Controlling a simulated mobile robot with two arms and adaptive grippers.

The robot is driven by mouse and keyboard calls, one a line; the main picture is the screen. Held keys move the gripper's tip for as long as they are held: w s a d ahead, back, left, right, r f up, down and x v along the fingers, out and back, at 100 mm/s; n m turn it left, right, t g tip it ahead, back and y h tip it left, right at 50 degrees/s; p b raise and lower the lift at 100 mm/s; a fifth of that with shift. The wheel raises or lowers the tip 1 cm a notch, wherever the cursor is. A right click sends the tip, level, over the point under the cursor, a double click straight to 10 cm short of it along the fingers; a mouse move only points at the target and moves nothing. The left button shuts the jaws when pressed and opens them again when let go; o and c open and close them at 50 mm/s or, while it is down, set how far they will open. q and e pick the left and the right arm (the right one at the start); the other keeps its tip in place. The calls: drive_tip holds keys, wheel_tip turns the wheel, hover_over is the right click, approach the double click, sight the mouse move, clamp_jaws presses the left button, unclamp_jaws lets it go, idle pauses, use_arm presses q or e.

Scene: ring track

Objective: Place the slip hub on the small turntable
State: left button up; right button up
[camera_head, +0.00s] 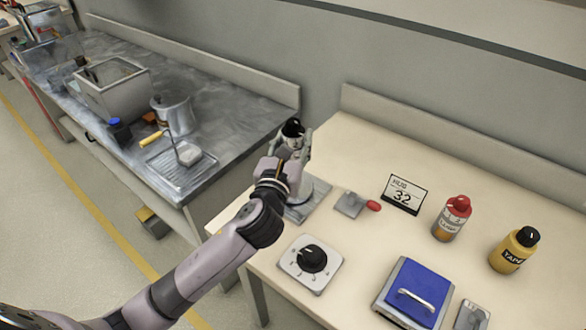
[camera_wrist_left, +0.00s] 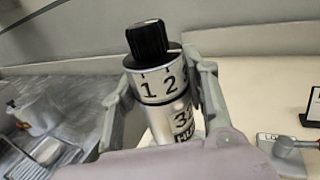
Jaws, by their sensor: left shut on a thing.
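The slip hub appears to be the pale cylinder with a black knob (camera_wrist_left: 158,88) in the left wrist view, marked "1 2", "32" and "HUB". It is upright, slightly tilted in the picture, and between the fingers of my left gripper (camera_head: 291,143), which is shut on it. Its black top (camera_head: 293,127) shows in the head view. A pale round piece on a grey plate (camera_head: 318,204), likely the small turntable, is partly hidden behind my left wrist. I cannot tell whether the hub's bottom touches anything. My right gripper is not in view.
A black dial on a white plate (camera_head: 325,277), a small plate with a red-knobbed lever (camera_head: 349,205), a "HUB 32" card (camera_head: 403,195), a red-capped bottle (camera_head: 452,219), a yellow bottle (camera_head: 513,251) and a blue-topped box (camera_head: 415,280) stand on the table. A metal sink counter (camera_head: 235,98) is at left.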

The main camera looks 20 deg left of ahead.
use_arm(q)
wheel_tip(320, 180, down, 3)
drive_tip(key=shift+r, duration=0.2)
wheel_tip(320, 180, down, 4)
drive_tip(key=shift+r+b, duration=0.2)
drive_tip(key=shift+b, duration=0.65)
drive_tip(key=shift+f, duration=0.2)
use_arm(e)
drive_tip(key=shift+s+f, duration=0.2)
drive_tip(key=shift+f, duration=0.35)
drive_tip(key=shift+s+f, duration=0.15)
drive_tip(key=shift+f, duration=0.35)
use_arm(q)
drive_tip(key=shift+f, duration=0.15)
drive_tip(key=o, duration=1.3)
drive_tip(key=shift+c, duration=0.2)
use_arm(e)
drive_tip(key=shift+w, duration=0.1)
